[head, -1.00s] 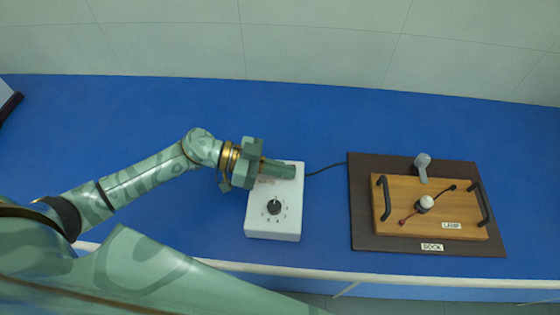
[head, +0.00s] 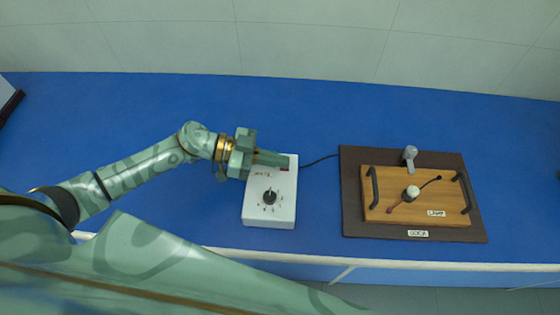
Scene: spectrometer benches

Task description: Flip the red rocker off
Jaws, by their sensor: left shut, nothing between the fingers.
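A white control box (head: 284,213) stands on the blue bench, with a black dial knob (head: 269,197) on its top face. The red rocker (head: 285,169) shows as a small dark red patch near the box's back edge, just right of my left fingertips. My left gripper (head: 286,160) is shut and empty. Its fingers lie over the back part of the box and hide some of it. I cannot tell whether they touch the rocker or which way the rocker is tilted. My right gripper is out of view.
A black cable (head: 320,160) runs from the box to the right. A dark dock board (head: 355,228) holds a wooden lamp board (head: 385,212) with two black handles and a white bulb (head: 412,192). A grey lever (head: 409,154) stands behind it. The blue bench (head: 180,100) is clear behind the box.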

